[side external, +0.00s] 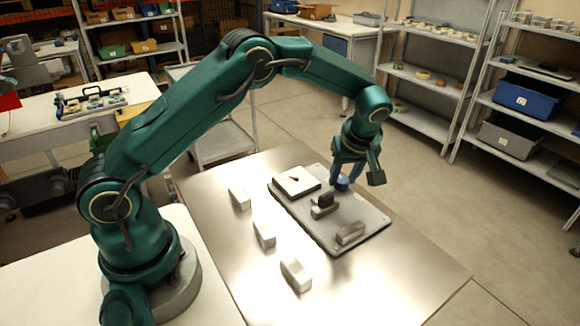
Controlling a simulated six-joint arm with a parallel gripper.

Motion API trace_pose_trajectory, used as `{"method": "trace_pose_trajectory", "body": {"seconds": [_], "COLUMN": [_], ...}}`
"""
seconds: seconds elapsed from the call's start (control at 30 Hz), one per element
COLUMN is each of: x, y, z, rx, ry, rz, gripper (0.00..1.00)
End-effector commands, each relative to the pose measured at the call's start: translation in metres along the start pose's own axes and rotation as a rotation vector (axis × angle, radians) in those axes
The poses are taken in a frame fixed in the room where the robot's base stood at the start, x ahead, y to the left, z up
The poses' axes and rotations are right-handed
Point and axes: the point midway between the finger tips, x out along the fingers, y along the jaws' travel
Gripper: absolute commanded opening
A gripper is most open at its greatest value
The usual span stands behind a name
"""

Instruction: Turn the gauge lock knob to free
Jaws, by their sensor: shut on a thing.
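A grey panel (362,232) lies on the metal table in the side view. A white gauge (296,181) with a dark needle sits at its far left. A blue knob (342,183) stands beside the gauge, near the panel's far edge. My gripper (344,178) points down over the panel and is shut on the blue knob, with its fingers at the knob's sides. A black and grey block-like part (323,205) is mounted at mid panel. A pale grey part (351,233) sits near the front edge. Any markings around the knob are too small to read.
Several white blocks, one of them nearest the front (296,275), stand in a row left of the panel on the metal table (400,284). The table's right front corner is clear. Shelves and bins stand farther back, away from the table.

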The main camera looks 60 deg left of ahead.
Motion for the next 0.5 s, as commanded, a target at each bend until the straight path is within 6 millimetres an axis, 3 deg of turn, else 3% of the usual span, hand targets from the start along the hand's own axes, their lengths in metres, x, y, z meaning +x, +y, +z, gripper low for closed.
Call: {"method": "trace_pose_trajectory", "body": {"seconds": [0.5], "x": [-0.0003], "y": [0.0014], "z": [0.0001], "rx": [-0.196], "ry": [-0.001], "rz": [-0.081], "gripper": [0.00]}}
